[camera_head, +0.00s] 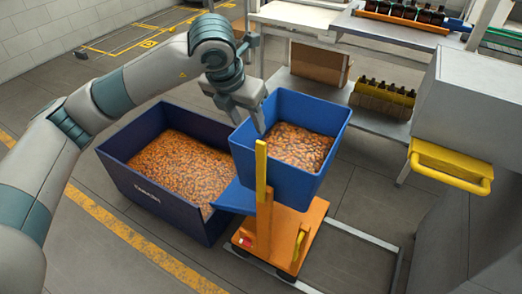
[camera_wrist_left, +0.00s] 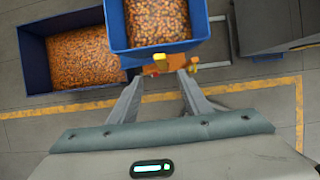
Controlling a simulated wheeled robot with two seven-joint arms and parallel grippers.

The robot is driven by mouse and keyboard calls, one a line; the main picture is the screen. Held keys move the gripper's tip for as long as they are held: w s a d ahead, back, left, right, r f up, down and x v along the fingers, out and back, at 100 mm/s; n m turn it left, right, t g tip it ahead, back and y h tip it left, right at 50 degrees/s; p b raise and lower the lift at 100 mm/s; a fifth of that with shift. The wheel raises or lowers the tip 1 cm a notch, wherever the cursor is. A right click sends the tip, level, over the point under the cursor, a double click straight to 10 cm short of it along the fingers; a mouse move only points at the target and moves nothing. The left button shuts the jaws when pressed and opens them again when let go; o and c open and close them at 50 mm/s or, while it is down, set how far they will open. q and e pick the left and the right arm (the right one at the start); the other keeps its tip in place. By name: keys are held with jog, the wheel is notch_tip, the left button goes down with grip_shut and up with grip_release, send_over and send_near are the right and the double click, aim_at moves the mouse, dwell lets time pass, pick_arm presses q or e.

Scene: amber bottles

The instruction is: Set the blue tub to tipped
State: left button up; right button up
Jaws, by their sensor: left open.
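The blue tub (camera_head: 330,165) sits on an orange wheeled cart (camera_head: 293,222) and looks upright, with orange-brown amber pieces inside. It also shows at the top of the left wrist view (camera_wrist_left: 168,50). A yellow upright lever (camera_head: 261,172) stands at the tub's near-left side; its yellow end (camera_wrist_left: 160,57) shows just beyond my fingertips in the wrist view. My left gripper (camera_head: 248,120) is open and empty, pointing down by the tub's left rim, above the lever. The wrist view shows its two fingers (camera_wrist_left: 161,76) apart. I cannot tell whether they touch the lever. My right gripper is not visible.
A larger dark-blue bin (camera_head: 150,195) of similar pieces stands on the floor left of the cart, below a blue chute (camera_head: 236,197). Shelves with dark bottles (camera_head: 385,95) stand behind. A grey machine with a yellow handle (camera_head: 450,165) is at the right. Floor at front left is clear.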

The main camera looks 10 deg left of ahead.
pick_arm(q)
jog(key=f, duration=0.1)
jog(key=p, duration=0.3)
send_over(260, 147)
jog(key=s+a, duration=0.1)
jog(key=s, duration=0.2)
notch_tip(260, 147, down, 6)
jog(key=p+x, duration=0.2)
jog(key=x, duration=0.6)
jog(key=shift+w+f, duration=0.15)
jog(key=shift+f, duration=0.05)
jog(key=shift+w+f, duration=0.25)
jog(key=shift+f, duration=0.45)
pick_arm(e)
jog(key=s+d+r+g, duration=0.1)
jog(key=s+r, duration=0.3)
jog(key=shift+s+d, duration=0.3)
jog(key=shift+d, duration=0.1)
pick_arm(q)
grip_shut()
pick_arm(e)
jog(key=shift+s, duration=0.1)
